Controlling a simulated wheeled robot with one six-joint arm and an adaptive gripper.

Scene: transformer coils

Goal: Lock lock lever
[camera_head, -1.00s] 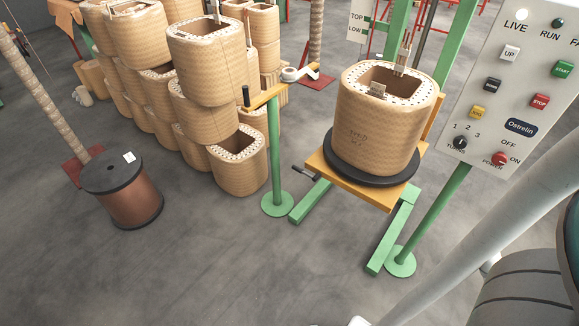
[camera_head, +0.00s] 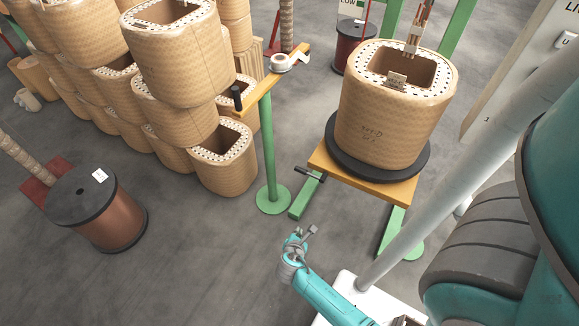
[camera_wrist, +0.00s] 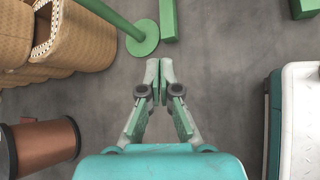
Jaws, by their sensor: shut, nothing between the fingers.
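A small lever (camera_head: 308,174) with a dark handle sticks out from the left side of the yellow turntable stand (camera_head: 362,185); I take it for the lock lever. A large tan coil (camera_head: 385,125) stands upright on the stand's black disc (camera_head: 338,160). My gripper (camera_head: 312,231) is in front of the stand, below the lever in the picture and apart from it. In the wrist view my gripper (camera_wrist: 159,72) has its fingertips together with nothing between them, over grey floor. The lever does not show in the wrist view.
A green post (camera_head: 268,150) with a yellow arm and black handle (camera_head: 237,97) stands left of the turntable stand. Its round base also shows in the wrist view (camera_wrist: 143,39). Stacked coils (camera_head: 175,110) and a copper wire spool (camera_head: 105,220) are at left. Open floor lies between.

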